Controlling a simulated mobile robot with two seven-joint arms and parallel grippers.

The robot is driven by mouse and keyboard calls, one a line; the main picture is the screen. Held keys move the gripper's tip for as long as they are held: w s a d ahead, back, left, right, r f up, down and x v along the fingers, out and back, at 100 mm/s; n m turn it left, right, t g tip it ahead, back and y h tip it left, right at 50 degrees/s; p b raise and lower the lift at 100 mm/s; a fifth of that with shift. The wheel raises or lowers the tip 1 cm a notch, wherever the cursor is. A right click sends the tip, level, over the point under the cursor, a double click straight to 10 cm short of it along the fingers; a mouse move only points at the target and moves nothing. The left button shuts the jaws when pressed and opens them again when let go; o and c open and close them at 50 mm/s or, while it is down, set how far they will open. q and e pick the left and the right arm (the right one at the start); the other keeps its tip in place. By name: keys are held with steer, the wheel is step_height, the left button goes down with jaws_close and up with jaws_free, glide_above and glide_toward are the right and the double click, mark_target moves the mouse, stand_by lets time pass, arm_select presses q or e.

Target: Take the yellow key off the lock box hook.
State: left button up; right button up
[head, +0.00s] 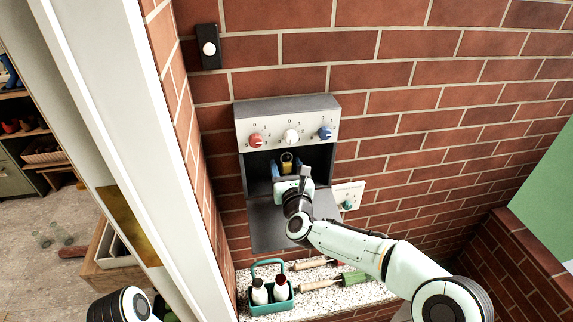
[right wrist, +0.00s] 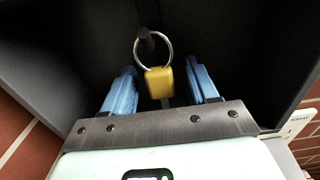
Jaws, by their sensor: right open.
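The grey lock box (head: 286,119) is fixed to the brick wall with its door hanging open downward and a dark inside. The yellow key (head: 287,158) hangs inside it; in the right wrist view the yellow key (right wrist: 158,82) hangs by its metal ring from a dark hook (right wrist: 147,40). My right gripper (head: 286,166) reaches into the box. In the right wrist view its blue fingers (right wrist: 162,88) are open, one on each side of the key, with gaps to both. Part of my left arm shows at the bottom left of the head view; its gripper is out of view.
Red, white and blue dials sit on the box front. A small white panel (head: 349,196) is right of the box. Below, a speckled ledge (head: 335,271) holds a teal caddy (head: 270,308) with bottles and several handled tools. A white door frame (head: 118,130) stands left.

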steer(key=c, duration=1)
steer(key=shift+r, duration=0.1)
